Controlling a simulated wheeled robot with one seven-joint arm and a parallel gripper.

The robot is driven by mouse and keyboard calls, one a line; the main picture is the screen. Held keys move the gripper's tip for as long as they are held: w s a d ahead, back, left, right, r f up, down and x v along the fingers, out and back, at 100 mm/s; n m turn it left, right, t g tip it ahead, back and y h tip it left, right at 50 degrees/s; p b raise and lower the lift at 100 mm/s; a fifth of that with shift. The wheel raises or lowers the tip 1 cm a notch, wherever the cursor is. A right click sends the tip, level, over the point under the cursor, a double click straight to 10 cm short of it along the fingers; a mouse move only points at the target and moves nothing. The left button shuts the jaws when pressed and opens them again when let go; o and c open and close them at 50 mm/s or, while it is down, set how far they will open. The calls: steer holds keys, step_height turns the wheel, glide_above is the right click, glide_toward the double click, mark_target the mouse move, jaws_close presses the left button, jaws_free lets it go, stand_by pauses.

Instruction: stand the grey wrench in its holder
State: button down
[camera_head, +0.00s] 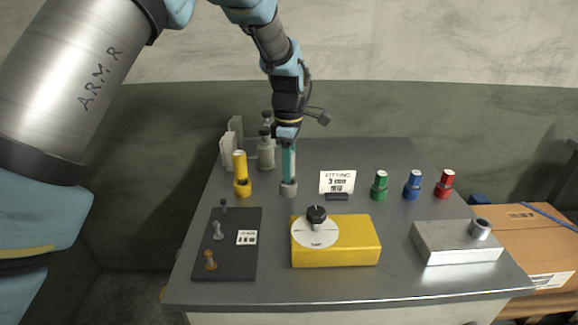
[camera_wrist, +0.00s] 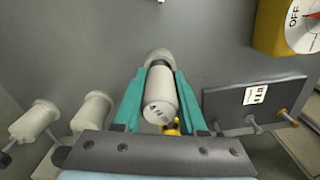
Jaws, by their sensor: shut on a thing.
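The grey wrench is a pale grey cylinder with dark marks on its end, seen in the wrist view (camera_wrist: 160,98) between the teal fingers of my gripper (camera_wrist: 161,76). In the head view my gripper (camera_head: 289,174) points straight down and is shut on the wrench, which is mostly hidden behind the fingers. The grey holder (camera_head: 288,189) is a short round socket on the table directly below the fingertips. In the wrist view the holder's rim (camera_wrist: 158,54) shows at the wrench's far end. The wrench looks upright and lined up with the holder; I cannot tell how deep it sits.
A yellow cylinder (camera_head: 240,164) stands in its socket to the left, with pale bottles (camera_head: 266,152) behind. Green (camera_head: 380,185), blue (camera_head: 412,184) and red (camera_head: 445,184) ones stand right. A yellow box (camera_head: 350,252), dark panel (camera_head: 235,262) and metal block (camera_head: 445,245) are in front.

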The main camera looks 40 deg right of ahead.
steer(key=shift+c, duration=1.9)
jaws_free()
step_height(320, 180, up, 11)
steer(key=b, duration=0.2)
steer(key=shift+f+b, duration=0.1)
steer(key=shift+b, duration=0.2)
steer(key=shift+w, duration=0.1)
steer(key=w+a+f+m, duration=0.1)
steer(key=w+a, duration=0.3)
steer(key=a, duration=0.5)
steer(key=w+a+f+m, duration=0.15)
steer(key=w+a, duration=0.25)
steer(key=a, duration=0.4)
steer(key=w+a+f+m, duration=0.1)
steer(key=w+a, duration=0.3)
steer(key=a, duration=0.5)
steer(key=s+a+f+m, duration=0.1)
steer(key=s+a, duration=0.1)
steer(key=a, duration=0.5)
steer(key=s+a+f+m+t, duration=0.1)
steer(key=s+a+f+m, duration=0.1)
steer(key=a, duration=0.6)
steer(key=s+a+f+m, duration=0.2)
steer(key=s+a, duration=0.2)
steer(key=a, duration=0.4)
steer(key=shift+f+t, duration=0.2)
steer(key=shift+t, duration=0.1)
